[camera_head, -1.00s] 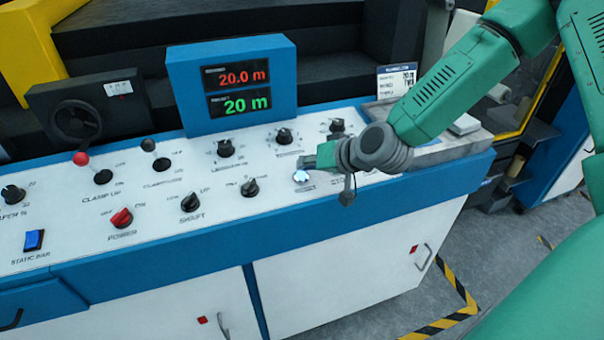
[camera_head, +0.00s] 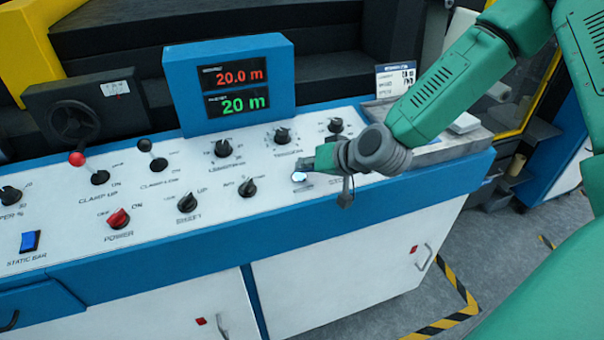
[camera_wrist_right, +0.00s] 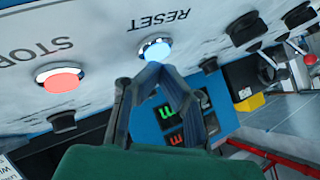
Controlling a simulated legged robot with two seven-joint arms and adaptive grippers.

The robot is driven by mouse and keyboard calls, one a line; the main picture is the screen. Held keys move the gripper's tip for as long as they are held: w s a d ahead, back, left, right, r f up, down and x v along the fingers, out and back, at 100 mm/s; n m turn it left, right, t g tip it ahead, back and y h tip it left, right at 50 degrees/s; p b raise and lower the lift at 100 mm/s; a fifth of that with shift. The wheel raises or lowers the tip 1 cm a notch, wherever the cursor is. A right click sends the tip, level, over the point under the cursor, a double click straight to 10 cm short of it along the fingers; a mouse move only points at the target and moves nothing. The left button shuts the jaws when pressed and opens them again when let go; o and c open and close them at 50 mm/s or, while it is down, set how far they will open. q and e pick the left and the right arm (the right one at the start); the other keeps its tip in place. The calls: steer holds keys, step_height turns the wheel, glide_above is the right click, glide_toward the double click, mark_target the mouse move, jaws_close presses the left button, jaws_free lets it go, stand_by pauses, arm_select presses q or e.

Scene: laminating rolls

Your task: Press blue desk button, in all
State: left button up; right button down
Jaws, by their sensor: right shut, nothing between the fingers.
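The blue desk button (camera_head: 299,177) is a small round lit button on the front right of the white control panel. In the right wrist view it is a pale blue glowing button (camera_wrist_right: 157,50) with a metal rim, under the upside-down word RESET. My right gripper (camera_head: 306,164) is shut and empty, its tips right at the button's back edge in the head view. In the wrist view the fingertips (camera_wrist_right: 153,70) overlap the button's near edge; I cannot tell whether they touch it. The left gripper is not in view.
A red STOP button (camera_wrist_right: 61,79) sits beside the blue one. Several black knobs, a red POWER knob (camera_head: 119,218) and a blue STATIC BAR switch (camera_head: 30,241) are on the panel. A blue display box (camera_head: 231,119) reading 20.0 m and 20 m stands behind.

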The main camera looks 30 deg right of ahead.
steer(key=shift+a, duration=0.5)
steer(key=shift+a+f, duration=0.15)
steer(key=shift+a, duration=0.1)
steer(key=shift+d+f+b, duration=0.25)
steer(key=shift+d+b, duration=0.05)
steer(key=shift+d, duration=0.3)
steer(key=shift+a+r, duration=0.35)
steer(key=shift+a, duration=0.05)
steer(key=shift+a+r+p, duration=0.2)
steer(key=shift+r+p, duration=0.3)
steer(key=shift+p, duration=0.15)
steer(key=shift+s+r, duration=0.1)
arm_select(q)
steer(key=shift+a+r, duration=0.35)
arm_select(e)
steer(key=shift+d, duration=0.1)
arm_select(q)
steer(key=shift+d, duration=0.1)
arm_select(e)
steer(key=shift+d, duration=0.1)
